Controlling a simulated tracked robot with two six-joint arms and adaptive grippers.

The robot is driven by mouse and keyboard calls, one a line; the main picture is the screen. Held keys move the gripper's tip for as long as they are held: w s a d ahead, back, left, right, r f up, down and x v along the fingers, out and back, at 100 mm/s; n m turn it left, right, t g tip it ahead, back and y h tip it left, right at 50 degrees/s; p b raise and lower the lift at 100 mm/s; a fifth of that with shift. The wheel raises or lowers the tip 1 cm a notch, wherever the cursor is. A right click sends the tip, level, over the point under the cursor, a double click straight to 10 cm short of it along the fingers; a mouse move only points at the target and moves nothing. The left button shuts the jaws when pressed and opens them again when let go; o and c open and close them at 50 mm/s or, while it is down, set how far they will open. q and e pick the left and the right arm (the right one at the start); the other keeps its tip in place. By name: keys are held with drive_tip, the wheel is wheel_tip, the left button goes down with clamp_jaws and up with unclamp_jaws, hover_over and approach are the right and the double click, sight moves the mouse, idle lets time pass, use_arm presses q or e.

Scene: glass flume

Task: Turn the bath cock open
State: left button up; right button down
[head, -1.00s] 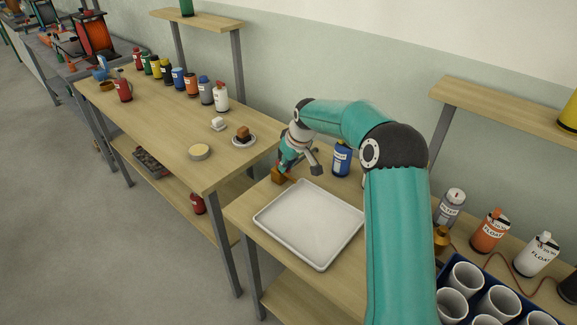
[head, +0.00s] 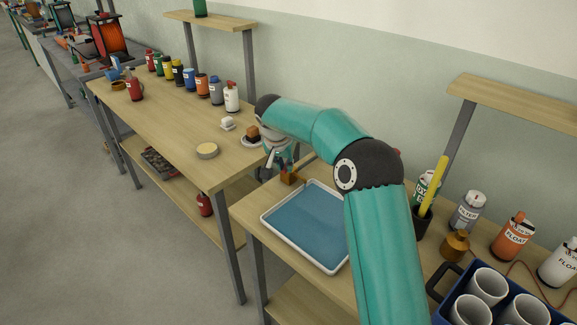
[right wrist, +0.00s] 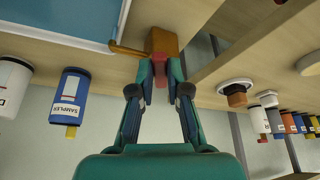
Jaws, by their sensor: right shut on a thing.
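The bath cock (head: 288,178) is a small brown-orange block at the far left corner of the bath tray. In the right wrist view the cock's body (right wrist: 165,41) has a thin spout (right wrist: 127,50) reaching over the tray's rim. My right gripper (right wrist: 160,76) is shut on the cock's red handle (right wrist: 160,69), which shows between the fingertips. In the head view my right gripper (head: 281,166) is at the cock, partly hidden by its wrist. The bath tray (head: 270,227) has a white rim and a blue surface inside. My left gripper is out of view.
A dark blue crate (head: 447,302) of white cups and several bottles stand at the right. A blue bottle (right wrist: 70,96) stands near the cock. A neighbouring bench (head: 165,118) carries bottles and small dishes. A shelf (head: 520,98) rises behind.

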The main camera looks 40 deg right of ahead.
drive_tip(key=shift+w+a+m+g+p, duration=0.2)
drive_tip(key=shift+w+m+g+p, duration=0.15)
drive_tip(key=shift+m, duration=0.55)
drive_tip(key=shift+w+a+m+g+p, duration=0.15)
drive_tip(key=shift+w+m+g+p, duration=0.2)
drive_tip(key=shift+m, duration=0.55)
drive_tip(key=c, duration=1.1)
unclamp_jaws()
drive_tip(key=shift+c, duration=0.2)
drive_tip(key=shift+s, duration=0.1)
drive_tip(key=w+v, duration=0.1)
drive_tip(key=v, duration=1)
drive_tip(key=shift+s+a+r, duration=0.3)
drive_tip(key=shift+s+r, duration=0.05)
drive_tip(key=shift+s, duration=0.15)
